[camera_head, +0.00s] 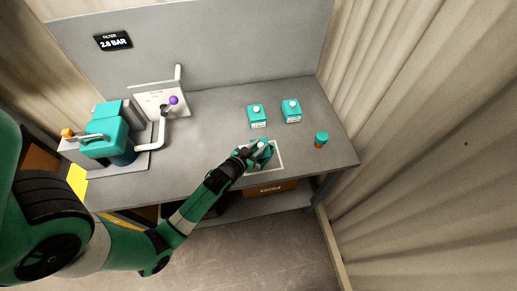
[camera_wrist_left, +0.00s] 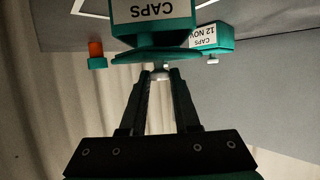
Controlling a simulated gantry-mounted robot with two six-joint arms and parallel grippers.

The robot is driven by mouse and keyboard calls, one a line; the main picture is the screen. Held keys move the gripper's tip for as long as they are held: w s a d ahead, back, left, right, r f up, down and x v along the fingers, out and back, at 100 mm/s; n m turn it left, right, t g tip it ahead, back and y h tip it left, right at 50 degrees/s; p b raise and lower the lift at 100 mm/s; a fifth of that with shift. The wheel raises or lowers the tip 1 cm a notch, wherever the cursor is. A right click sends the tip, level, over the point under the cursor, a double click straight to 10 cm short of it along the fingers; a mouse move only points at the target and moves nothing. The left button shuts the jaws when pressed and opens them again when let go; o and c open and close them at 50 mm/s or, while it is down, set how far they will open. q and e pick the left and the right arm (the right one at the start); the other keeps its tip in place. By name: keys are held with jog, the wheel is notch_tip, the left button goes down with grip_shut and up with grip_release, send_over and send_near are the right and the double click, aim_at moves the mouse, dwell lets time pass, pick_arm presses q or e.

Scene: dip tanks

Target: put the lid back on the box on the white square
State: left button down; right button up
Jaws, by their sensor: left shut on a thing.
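The box (camera_head: 265,161) stands on the white square (camera_head: 280,158), mostly hidden by my left gripper in the head view. In the left wrist view the box (camera_wrist_left: 150,14) is green with a white CAPS label. In the head view my left gripper (camera_head: 252,151) reaches over the box from the left. My right gripper is not in view.
Two lidded green boxes, a left one (camera_head: 257,117) and a right one (camera_head: 291,112), stand behind. An orange jar with a green cap (camera_head: 320,139) stands to the right. A green pump unit (camera_head: 108,135) with white pipe fills the left. The bench (camera_head: 215,120) is clear between.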

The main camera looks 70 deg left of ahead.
pick_arm(q)
jog(key=shift+f, duration=0.4)
jog(key=shift+f, duration=0.25)
jog(key=c, duration=0.6)
grip_release()
jog(key=shift+r, duration=0.1)
jog(key=shift+c, duration=0.2)
